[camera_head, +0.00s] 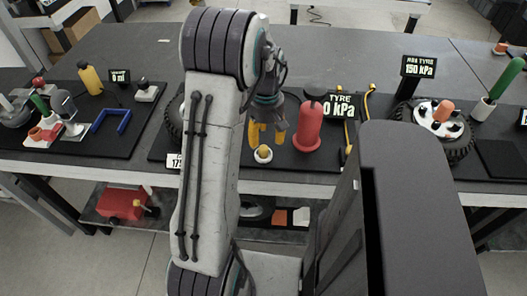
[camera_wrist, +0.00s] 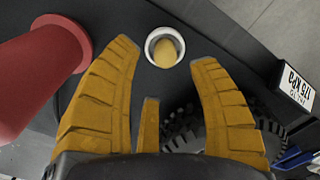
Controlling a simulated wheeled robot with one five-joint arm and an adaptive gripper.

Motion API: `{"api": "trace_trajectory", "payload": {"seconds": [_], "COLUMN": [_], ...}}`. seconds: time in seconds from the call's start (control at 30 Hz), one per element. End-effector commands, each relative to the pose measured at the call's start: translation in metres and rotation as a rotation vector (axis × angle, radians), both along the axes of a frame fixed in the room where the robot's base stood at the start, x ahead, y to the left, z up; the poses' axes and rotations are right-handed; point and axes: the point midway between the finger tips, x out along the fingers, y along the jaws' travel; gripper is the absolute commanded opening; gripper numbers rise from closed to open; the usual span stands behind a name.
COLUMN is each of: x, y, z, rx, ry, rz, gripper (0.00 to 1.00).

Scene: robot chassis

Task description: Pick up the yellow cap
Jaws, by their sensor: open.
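The yellow cap (camera_head: 263,151) is small and sits in a white ring-like holder (camera_head: 263,159) on the dark mat near the table's front edge. In the wrist view the cap (camera_wrist: 166,52) shows inside the white ring (camera_wrist: 150,48), just beyond the fingertips. My gripper (camera_head: 267,132) has yellow fingers and hangs over the cap, pointing down. In the wrist view my gripper (camera_wrist: 164,70) is open and empty, its fingers spread to either side of the cap, which lies near the middle of the gap and apart from them.
A red bottle-shaped object (camera_head: 309,126) stands close to the right of my gripper; it shows large in the wrist view (camera_wrist: 38,72). A tyre (camera_head: 175,117) lies to the left, partly behind my arm. Pressure signs (camera_head: 341,106) stand behind. A wheel (camera_head: 438,127) is farther right.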

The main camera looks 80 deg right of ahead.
Motion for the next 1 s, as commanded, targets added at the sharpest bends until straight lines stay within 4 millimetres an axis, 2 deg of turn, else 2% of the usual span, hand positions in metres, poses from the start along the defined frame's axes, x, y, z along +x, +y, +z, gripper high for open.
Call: {"api": "trace_trajectory", "payload": {"seconds": [0.4, 0.8, 1.0], "x": [0.006, 0.006, 0.006], "y": [0.004, 0.003, 0.003], "z": [-0.044, -0.050, -0.050], "rx": [0.002, 0.000, 0.000], "ry": [-0.001, 0.000, 0.000], "rz": [-0.002, -0.002, -0.002], "gripper": [0.55, 0.56, 0.38]}}
